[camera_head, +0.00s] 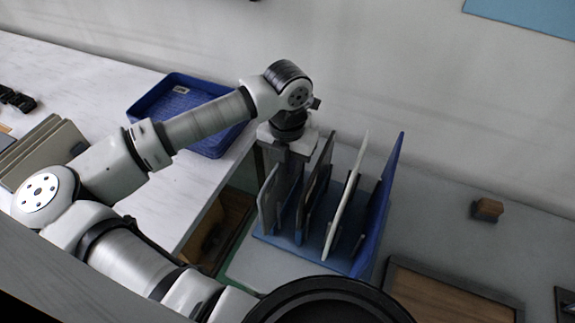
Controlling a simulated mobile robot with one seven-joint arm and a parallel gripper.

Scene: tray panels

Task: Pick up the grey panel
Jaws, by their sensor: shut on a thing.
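The grey panel (268,204) stands nearly upright at the left end of a blue rack (338,262). My gripper (281,168) is over the left end of the rack, pointing down, shut on the top of the grey panel. The fingertips are small and partly hidden, so the exact grip is hard to see. The panel's lower edge is at the rack's base; I cannot tell whether it touches.
A dark brown panel (316,188), a white panel (346,200) and a blue panel (384,205) stand to the right in the rack. A blue tray (165,104) lies on the white table (95,75). A small brown block (487,209) is at right.

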